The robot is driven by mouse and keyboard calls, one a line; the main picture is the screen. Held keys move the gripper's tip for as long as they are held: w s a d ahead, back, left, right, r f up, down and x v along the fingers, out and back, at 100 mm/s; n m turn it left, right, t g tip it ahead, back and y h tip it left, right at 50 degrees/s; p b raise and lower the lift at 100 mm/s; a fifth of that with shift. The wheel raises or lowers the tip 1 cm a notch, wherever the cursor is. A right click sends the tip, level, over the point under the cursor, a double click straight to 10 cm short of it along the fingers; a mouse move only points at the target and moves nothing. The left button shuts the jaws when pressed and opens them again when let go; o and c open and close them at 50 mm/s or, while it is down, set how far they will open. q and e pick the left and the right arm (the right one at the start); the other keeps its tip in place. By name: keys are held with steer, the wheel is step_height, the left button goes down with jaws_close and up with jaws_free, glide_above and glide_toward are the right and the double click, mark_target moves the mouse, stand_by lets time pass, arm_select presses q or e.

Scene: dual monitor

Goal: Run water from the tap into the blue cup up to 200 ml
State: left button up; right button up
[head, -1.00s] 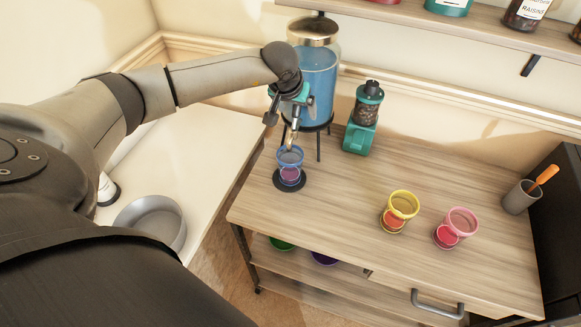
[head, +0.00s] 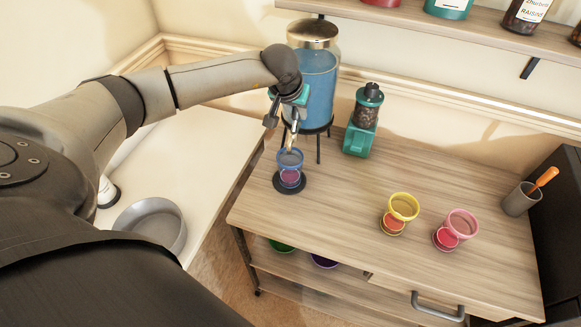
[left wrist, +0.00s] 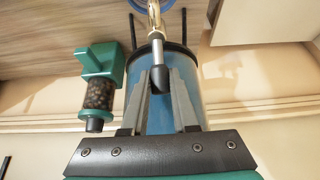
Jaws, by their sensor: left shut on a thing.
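The blue cup (head: 289,158) stands upright on a dark round coaster (head: 281,186), right under the spout of the tap (head: 290,142). A purple-pink lower part shows on the cup; the water level cannot be read. The tap belongs to a glass dispenser (head: 318,84) of blue liquid on a black stand. My left gripper (head: 285,116) is at the tap, in front of the dispenser. In the left wrist view its fingers (left wrist: 160,82) are shut on the tap's dark handle (left wrist: 158,76). The cup's blue rim (left wrist: 152,4) shows at the top edge there. My right gripper is not in view.
A teal grinder (head: 361,125) stands right of the dispenser. A yellow cup (head: 403,206), a pink cup (head: 461,222) and a grey holder (head: 518,200) are farther right on the table. A grey bowl (head: 150,221) sits on the white counter. A shelf (head: 480,24) hangs above.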

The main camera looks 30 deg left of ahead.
arm_select(q)
steer(key=shift+s+t+b, duration=0.3)
steer(key=shift+t+b, duration=0.1)
steer(key=shift+b, duration=0.15)
jaws_close()
steer(key=shift+s+d+t+b, duration=0.1)
steer(key=shift+s+t+b, duration=0.05)
steer(key=shift+t+b, duration=0.45)
steer(key=shift+s+d+r+t+y+b, duration=0.1)
steer(key=shift+s+t+y+b, duration=0.55)
steer(key=shift+b, duration=1.5)
steer(key=shift+w+h, duration=0.2)
steer(key=shift+h, duration=0.05)
steer(key=shift+s+d+t+b, duration=0.15)
steer(key=shift+t+b, duration=0.35)
steer(key=shift+b, duration=1)
steer(key=shift+s+a+t+b, duration=0.1)
steer(key=shift+s+t+b, duration=0.25)
steer(key=shift+b, duration=1.1)
steer(key=shift+w, duration=0.1)
